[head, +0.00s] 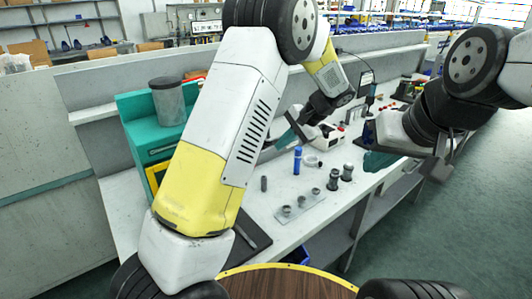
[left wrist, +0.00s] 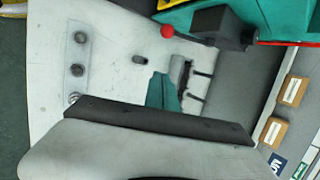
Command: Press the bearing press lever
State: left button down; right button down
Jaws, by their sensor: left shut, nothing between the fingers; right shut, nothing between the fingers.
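The bearing press is a teal machine (head: 150,125) at the left of the bench in the head view, partly hidden behind my left arm. In the left wrist view, a lever with a red ball knob (left wrist: 167,31) sticks out to the left from a black block (left wrist: 222,27) beside the teal body (left wrist: 283,22). My left gripper (head: 283,141) is shut and empty above the bench. Its teal fingers (left wrist: 163,92) appear below the knob in the wrist picture, apart from it. The lever is not visible in the head view. My right gripper (head: 378,160) is shut and empty at the bench's right edge.
A plate with several round parts (head: 300,207) lies on the bench, near a blue cylinder (head: 297,160) and grey metal parts (head: 333,179). A white device (head: 325,136) stands further back. A grey partition (head: 100,90) runs behind the bench. The floor (head: 460,215) at right is clear.

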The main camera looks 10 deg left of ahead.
pick_arm(q)
jog(key=s+a+f, duration=0.1)
jog(key=a+f, duration=0.5)
jog(key=a, duration=0.1)
jog(key=shift+s, duration=0.25)
dwell(0.3)
dwell(0.3)
jog(key=shift+r, duration=0.25)
